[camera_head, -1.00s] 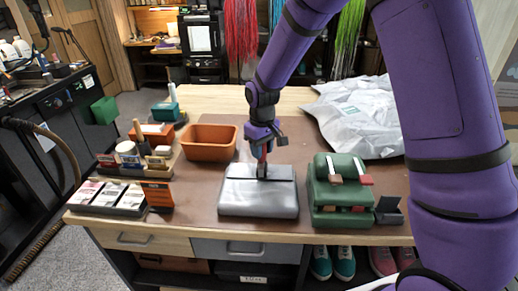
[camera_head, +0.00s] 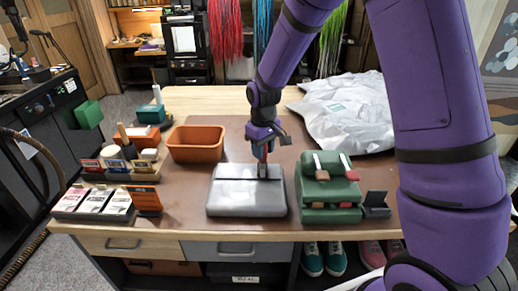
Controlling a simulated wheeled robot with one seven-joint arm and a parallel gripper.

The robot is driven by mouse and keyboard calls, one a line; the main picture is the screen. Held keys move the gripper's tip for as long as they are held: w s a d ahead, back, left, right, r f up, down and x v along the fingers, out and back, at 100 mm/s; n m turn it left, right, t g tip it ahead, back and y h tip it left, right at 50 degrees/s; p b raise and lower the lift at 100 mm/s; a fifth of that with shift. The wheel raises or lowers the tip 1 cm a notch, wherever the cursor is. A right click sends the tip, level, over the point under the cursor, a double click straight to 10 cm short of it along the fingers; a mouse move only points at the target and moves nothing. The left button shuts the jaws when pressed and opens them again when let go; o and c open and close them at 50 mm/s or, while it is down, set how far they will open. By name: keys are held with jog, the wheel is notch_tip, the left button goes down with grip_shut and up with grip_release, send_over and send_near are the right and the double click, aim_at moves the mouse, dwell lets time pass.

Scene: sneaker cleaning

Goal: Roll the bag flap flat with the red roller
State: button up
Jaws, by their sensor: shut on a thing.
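The bag (camera_head: 246,198) is a flat silver-grey pouch lying on the brown mat near the front of the table. A seam or flap line crosses its upper part. My gripper (camera_head: 262,156) is above the far part of the bag, pointing down. It is shut on the red roller (camera_head: 263,156), of which a little red shows between the fingers. A dark grey lower end sits at the bag's top surface, near the flap line. Whether it presses on the bag is too small to tell.
A green rack (camera_head: 328,190) with red- and brown-handled tools stands just right of the bag. An orange bin (camera_head: 196,143) is behind left. Card and bottle trays (camera_head: 97,202) fill the left side. A crumpled white bag (camera_head: 345,108) lies back right.

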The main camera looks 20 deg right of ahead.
jog(key=shift+s+d, duration=0.2)
jog(key=shift+d, duration=0.4)
jog(key=shift+s+d, duration=0.2)
jog(key=shift+d, duration=0.35)
jog(key=shift+a, duration=0.1)
jog(key=shift+w+a, duration=0.3)
jog(key=shift+a, duration=0.55)
jog(key=shift+w+a, duration=0.3)
jog(key=shift+a, duration=0.5)
jog(key=shift+a, duration=0.1)
jog(key=shift+a, duration=0.2)
jog(key=shift+w+a, duration=0.35)
jog(key=shift+a, duration=0.65)
jog(key=shift+w+a, duration=0.4)
jog(key=shift+a, duration=0.65)
jog(key=shift+w+a, duration=0.35)
jog(key=shift+a, duration=0.65)
jog(key=shift+a, duration=0.1)
